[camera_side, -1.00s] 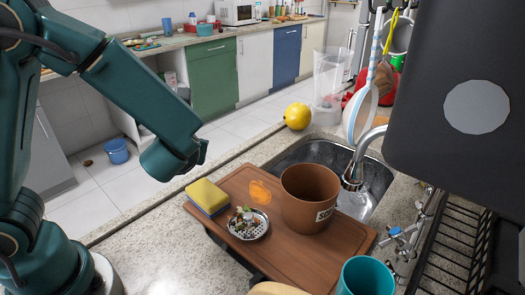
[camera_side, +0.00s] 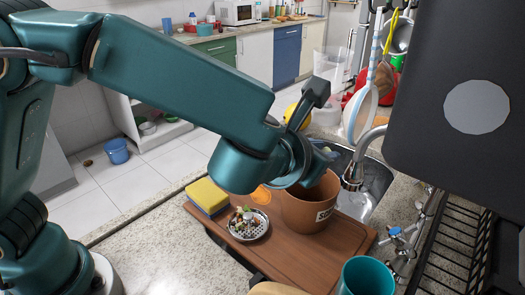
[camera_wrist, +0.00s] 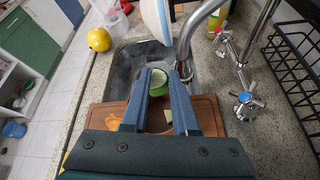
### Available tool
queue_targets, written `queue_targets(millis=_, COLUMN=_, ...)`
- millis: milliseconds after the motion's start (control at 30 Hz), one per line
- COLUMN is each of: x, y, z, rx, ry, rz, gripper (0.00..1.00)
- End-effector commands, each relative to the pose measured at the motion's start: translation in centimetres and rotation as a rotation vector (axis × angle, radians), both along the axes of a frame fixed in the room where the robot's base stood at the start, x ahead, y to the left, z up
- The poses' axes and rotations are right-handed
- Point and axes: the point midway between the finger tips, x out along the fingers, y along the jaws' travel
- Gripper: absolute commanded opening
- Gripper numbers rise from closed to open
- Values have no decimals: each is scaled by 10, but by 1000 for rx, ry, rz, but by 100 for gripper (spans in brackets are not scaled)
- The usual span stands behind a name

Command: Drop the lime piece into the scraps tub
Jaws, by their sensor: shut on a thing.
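The lime piece (camera_wrist: 156,88), green with a paler cut face, is between the fingertips of my gripper (camera_wrist: 159,80) in the wrist view. My gripper is shut on it.
The board (camera_side: 344,236) also bears a round strainer with food bits (camera_side: 248,224). A yellow and blue sponge (camera_side: 207,196) lies at its left corner. The sink (camera_wrist: 125,66) and tap (camera_wrist: 190,40) are behind. A teal cup (camera_side: 366,276) stands in front; a black rack (camera_side: 455,240) is at right.

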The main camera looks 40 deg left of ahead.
Motion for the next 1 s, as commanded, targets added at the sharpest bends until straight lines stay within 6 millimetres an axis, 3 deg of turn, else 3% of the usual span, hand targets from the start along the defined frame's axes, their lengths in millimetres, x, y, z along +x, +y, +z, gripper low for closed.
queue_targets(millis=400, x=0, y=1, z=-46, rx=4, ry=3, rz=1, gripper=0)
queue_targets(millis=867, x=0, y=1, z=-55, rx=0, ry=1, rz=2, gripper=0)
queue_targets(millis=900, x=0, y=1, z=-55, rx=0, ry=1, rz=2, gripper=38)
queue_targets(millis=967, x=0, y=1, z=-55, rx=0, ry=1, rz=2, gripper=61)
queue_targets(millis=1000, x=0, y=1, z=-55, rx=0, ry=1, rz=2, gripper=62)
